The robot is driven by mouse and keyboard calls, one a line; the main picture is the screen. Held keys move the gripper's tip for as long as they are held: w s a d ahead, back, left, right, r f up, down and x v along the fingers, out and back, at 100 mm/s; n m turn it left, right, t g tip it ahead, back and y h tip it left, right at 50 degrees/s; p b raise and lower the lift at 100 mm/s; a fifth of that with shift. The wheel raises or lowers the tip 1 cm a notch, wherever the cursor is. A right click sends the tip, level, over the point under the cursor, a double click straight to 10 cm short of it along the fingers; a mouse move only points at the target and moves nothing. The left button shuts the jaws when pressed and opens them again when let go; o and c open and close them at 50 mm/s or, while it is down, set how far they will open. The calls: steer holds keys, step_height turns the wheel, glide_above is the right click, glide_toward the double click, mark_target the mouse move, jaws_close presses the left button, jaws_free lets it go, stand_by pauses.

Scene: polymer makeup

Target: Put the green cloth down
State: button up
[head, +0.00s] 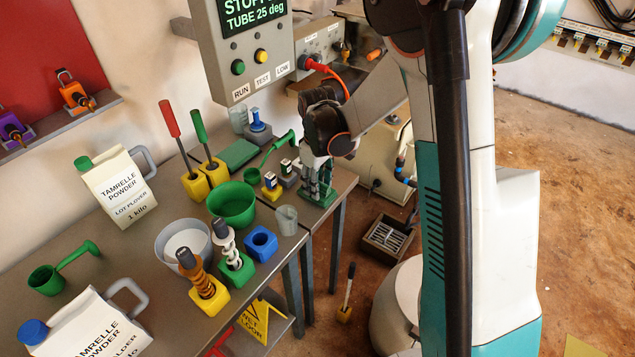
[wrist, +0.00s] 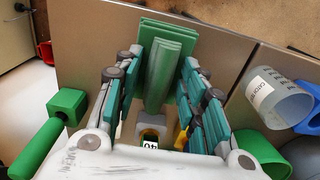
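The green cloth (wrist: 165,66) is folded, with a raised ridge between my fingers in the wrist view. In the head view the green cloth (head: 319,197) is at the table's right end, low under my fingertips, and looks to rest on the tabletop. My gripper (head: 318,182) points down over it, with fingers on both sides of the ridge. In the wrist view my gripper (wrist: 168,62) has its fingertips close beside the ridge. I cannot tell whether they press on it. The fingers hide part of the cloth in the head view.
A clear beaker (head: 287,219) and a blue block (head: 261,244) stand left of my gripper. A yellow block (head: 272,188) and green scoop (head: 252,175) are close behind. A green bowl (head: 232,204) and flat green pad (head: 238,153) lie farther left. The table edge is near on the right.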

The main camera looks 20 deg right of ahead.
steer(key=shift+r, duration=0.1)
step_height(320, 180, up, 12)
steer(key=p, duration=0.4)
steer(key=s+r+m+t, duration=0.3)
steer(key=s+r, duration=0.7)
steer(key=s+r+m+t, duration=0.1)
steer(key=s+m+t, duration=0.3)
steer(key=s, duration=0.9)
steer(key=shift+r, duration=0.35)
